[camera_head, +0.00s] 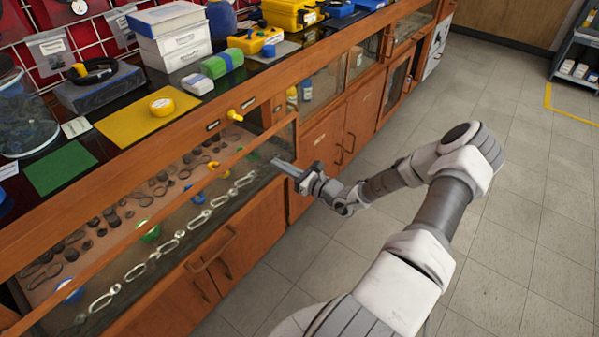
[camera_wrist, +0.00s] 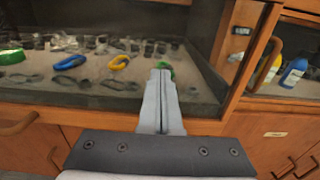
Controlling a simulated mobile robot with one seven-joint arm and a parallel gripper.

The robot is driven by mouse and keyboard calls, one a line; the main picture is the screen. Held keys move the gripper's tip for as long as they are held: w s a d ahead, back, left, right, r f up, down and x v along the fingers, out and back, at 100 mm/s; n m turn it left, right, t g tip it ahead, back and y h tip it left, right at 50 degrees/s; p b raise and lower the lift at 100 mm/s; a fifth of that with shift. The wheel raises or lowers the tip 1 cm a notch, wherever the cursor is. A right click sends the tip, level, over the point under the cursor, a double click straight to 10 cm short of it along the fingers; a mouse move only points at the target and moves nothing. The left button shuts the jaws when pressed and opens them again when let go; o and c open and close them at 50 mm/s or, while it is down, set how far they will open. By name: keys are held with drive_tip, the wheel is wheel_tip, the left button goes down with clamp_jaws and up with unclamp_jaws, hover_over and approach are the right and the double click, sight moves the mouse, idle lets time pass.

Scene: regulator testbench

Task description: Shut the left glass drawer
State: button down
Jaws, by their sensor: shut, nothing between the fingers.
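The left glass drawer (camera_head: 120,252) is the wood-framed compartment on the left of the bench, with small metal parts showing inside. A thin wooden rail runs along its top front, apart from the counter edge, and the interior shows between them. I cannot tell exactly how far it stands out. My gripper (camera_head: 276,162) is shut and empty at the right end of this drawer. In the wrist view, my gripper (camera_wrist: 163,72) has its fingers together and points toward the parts in the drawer (camera_wrist: 60,95). Contact with the drawer or its glass is unclear.
Wooden cupboards with handles (camera_head: 215,248) lie below. Further glass-fronted compartments (camera_head: 365,55) continue to the right, one holding bottles (camera_wrist: 293,72). The black countertop carries boxes (camera_head: 172,35), a yellow mat (camera_head: 125,122) and tools. The tiled floor (camera_head: 530,165) to the right is clear.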

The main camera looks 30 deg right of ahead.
drive_tip(key=x, duration=1.1)
drive_tip(key=shift+w, duration=0.2)
drive_tip(key=shift+w+a, duration=0.1)
drive_tip(key=shift+w, duration=0.1)
drive_tip(key=shift+w+r, duration=0.15)
drive_tip(key=shift+w+r, duration=0.1)
